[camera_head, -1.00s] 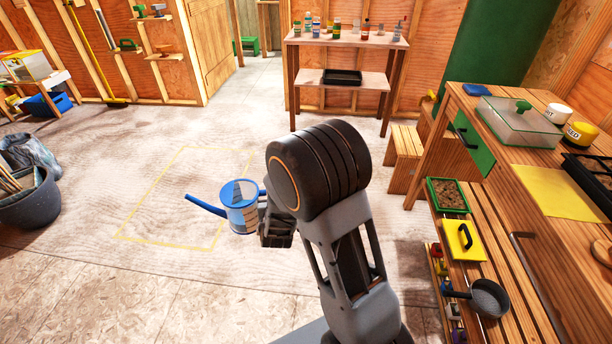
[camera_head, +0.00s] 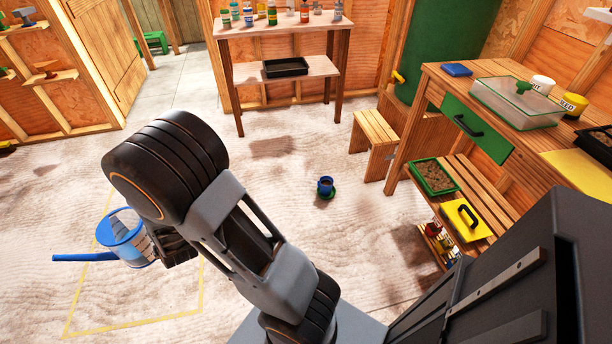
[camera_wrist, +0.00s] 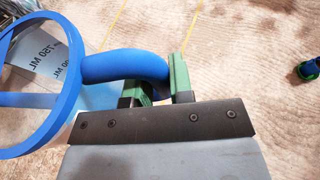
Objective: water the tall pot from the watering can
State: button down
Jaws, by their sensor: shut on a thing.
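The watering can (camera_head: 113,232) has a blue rim, see-through walls and a long blue spout pointing left in the head view. My gripper (camera_head: 178,246) is shut on its blue handle (camera_wrist: 125,66) and holds it above the floor, roughly upright. The wrist view shows the can's blue rim (camera_wrist: 76,100) and a volume label, with green fingers around the handle. A small blue pot (camera_head: 325,184) with dark content stands on a green saucer on the floor, well right of the can. It shows partly at the wrist view's right edge (camera_wrist: 308,69). I cannot tell its height.
A wooden stool (camera_head: 377,135) stands behind the pot, right of a shelf table (camera_head: 290,70) with bottles. A workbench (camera_head: 440,75) with a lower slatted shelf runs along the right. The floor between can and pot looks clear. Yellow lines (camera_head: 200,290) mark the floor.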

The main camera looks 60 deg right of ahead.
aim_at(325, 182)
jog(key=z, duration=0.5)
jog(key=i, duration=0.8)
jog(key=z, duration=1.2)
jog(key=i, duration=0.35)
jog(key=z, duration=0.3)
